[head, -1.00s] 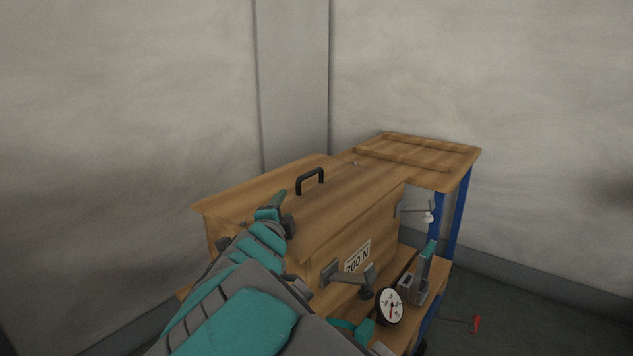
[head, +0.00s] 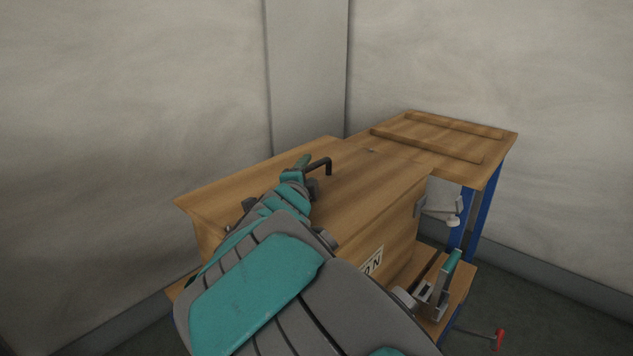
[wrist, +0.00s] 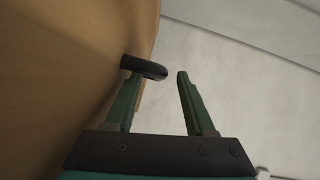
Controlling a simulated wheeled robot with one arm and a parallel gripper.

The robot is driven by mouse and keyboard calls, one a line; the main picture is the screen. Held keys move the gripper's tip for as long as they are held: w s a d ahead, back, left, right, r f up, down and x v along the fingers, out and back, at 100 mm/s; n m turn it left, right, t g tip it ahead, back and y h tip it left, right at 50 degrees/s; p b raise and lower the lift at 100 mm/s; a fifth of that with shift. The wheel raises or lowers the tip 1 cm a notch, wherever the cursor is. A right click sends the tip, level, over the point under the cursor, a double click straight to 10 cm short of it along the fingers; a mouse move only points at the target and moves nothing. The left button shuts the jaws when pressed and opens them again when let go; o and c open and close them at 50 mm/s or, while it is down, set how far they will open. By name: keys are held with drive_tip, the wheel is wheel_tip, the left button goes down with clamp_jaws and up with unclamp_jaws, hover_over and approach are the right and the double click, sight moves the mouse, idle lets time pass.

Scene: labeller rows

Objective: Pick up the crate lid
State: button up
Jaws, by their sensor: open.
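The crate lid (head: 375,180) is a flat wooden panel on top of a wooden crate (head: 398,228), with a black bar handle (head: 328,167) standing up from it. My gripper (head: 306,163) is at the handle's near left side, low over the lid. In the wrist view my gripper (wrist: 158,76) has two green fingers, open and empty. The handle (wrist: 146,67) crosses just ahead of the left fingertip, its end reaching toward the gap. Whether it touches that finger I cannot tell. My arm hides part of the lid and crate.
A wooden bench top (head: 412,126) with two raised strips (head: 470,124) stands behind right on blue legs (head: 480,215). A clamp-like device with a teal handle (head: 449,268) sits on a low shelf right of the crate. Grey walls close in behind.

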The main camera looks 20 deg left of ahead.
sight(314, 163)
drive_tip(key=w, duration=0.2)
drive_tip(key=w+p, duration=0.1)
drive_tip(key=w, duration=0.2)
drive_tip(key=shift+w+a+f, duration=0.1)
drive_tip(key=shift+a+f, duration=0.05)
drive_tip(key=shift+w+a+f, duration=0.1)
drive_tip(key=shift+w+f, duration=0.05)
drive_tip(key=shift+w, duration=0.4)
clamp_jaws()
idle(1.0)
